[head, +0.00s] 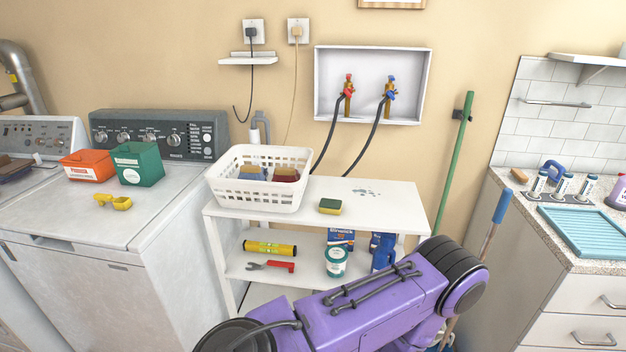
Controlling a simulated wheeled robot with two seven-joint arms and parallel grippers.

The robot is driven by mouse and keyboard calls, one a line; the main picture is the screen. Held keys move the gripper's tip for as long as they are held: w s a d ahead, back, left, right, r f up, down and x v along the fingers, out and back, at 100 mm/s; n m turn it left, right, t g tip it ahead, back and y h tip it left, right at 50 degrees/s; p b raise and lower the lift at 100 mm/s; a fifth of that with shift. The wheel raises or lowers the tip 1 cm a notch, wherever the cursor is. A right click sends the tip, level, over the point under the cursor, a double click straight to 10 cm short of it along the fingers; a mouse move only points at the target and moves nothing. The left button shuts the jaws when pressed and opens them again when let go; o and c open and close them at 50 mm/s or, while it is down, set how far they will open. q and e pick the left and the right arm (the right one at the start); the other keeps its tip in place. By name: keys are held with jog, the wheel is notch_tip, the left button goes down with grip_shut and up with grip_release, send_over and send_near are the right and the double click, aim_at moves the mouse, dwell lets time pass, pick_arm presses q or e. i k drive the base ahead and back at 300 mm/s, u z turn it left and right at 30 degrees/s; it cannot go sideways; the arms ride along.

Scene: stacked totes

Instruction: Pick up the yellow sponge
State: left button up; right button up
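A small sponge (330,206), yellow with a green top layer, lies flat on the top of the white shelf unit (385,200), right of the white basket. It is uncovered, with clear shelf around it. Neither of my grippers is in view. A purple arm link with black joints crosses the bottom centre in front of the shelf unit and hides part of its lower right.
The white basket (258,194) holds a blue item and a dark red item. Grey spots mark the shelf behind the sponge. Washing machines stand left, with an orange box (88,165) and a green box (138,163). A green pole (457,165) leans at right.

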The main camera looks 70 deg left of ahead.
aim_at(330, 206)
jog(key=u, duration=0.75)
jog(key=i, duration=0.7)
jog(key=u, duration=0.7)
